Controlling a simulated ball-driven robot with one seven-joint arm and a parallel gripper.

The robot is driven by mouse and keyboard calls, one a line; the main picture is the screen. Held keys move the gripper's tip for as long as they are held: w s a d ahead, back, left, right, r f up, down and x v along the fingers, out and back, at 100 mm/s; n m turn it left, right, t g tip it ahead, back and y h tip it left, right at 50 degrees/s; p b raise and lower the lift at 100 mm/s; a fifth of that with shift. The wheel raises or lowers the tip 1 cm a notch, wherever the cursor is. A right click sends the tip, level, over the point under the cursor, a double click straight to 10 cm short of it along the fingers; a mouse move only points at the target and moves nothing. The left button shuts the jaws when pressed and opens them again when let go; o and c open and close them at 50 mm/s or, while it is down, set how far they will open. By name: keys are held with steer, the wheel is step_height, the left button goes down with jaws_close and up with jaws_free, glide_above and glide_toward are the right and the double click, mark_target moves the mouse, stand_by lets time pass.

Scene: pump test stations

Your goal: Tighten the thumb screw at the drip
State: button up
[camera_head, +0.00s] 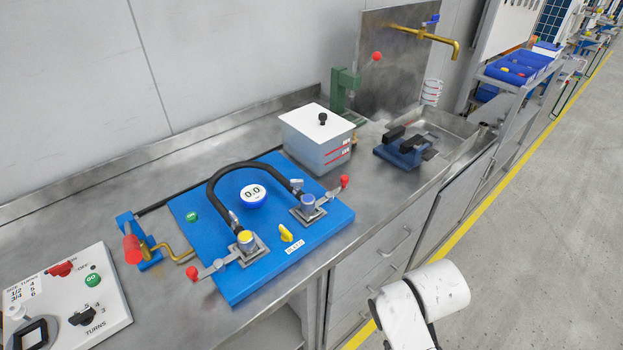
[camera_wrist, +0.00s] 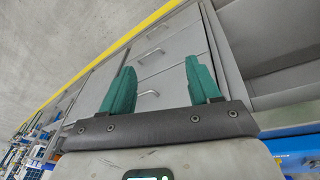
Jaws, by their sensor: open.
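A blue board (camera_head: 200,205) lies on the steel bench and bears a black hose (camera_head: 250,166) arched between two fittings. The left fitting (camera_head: 246,241) has a yellow top. A yellow wing-shaped knob (camera_head: 286,233) stands near a small label. I cannot make out a drip or tell which part is the thumb screw. My gripper (camera_wrist: 160,66) shows two teal fingers spread apart, empty, with grey drawer fronts beyond them. In the head view only my white arm shows, and the fingers are out of view.
A round gauge (camera_head: 253,195) sits under the hose. A grey lidded box (camera_head: 317,138), a blue vise (camera_head: 405,148) and a sink with a brass tap (camera_head: 425,34) stand farther back. A control panel (camera_head: 72,300) is at front left. The floor aisle is clear at right.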

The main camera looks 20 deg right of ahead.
steer(key=shift+m+t+h, duration=0.4)
steer(key=shift+m+t, duration=0.4)
steer(key=shift+m, duration=0.1)
steer(key=w+r+b, duration=0.1)
steer(key=w+r, duration=0.1)
steer(key=w, duration=0.5)
steer(key=w+a+r+b, duration=0.1)
steer(key=w+r+b, duration=0.1)
steer(key=w, duration=0.5)
steer(key=w+a+r+b, duration=0.1)
steer(key=w+r+b, duration=0.1)
steer(key=w+r, duration=0.2)
steer(key=shift+w, duration=1.55)
steer(key=w+a+r+b, duration=0.3)
steer(key=w+a+r, duration=0.2)
steer(key=w+r, duration=0.2)
steer(key=y+b, duration=0.1)
steer(key=b, duration=0.1)
glide_toward(297, 181)
steer(key=shift+m+t, duration=0.3)
steer(key=x, duration=0.9)
steer(key=shift+s+f+p, duration=0.15)
steer(key=shift+f+p, duration=0.05)
steer(key=shift+p, duration=0.1)
steer(key=shift+c, duration=0.2)
steer(key=c, duration=1)
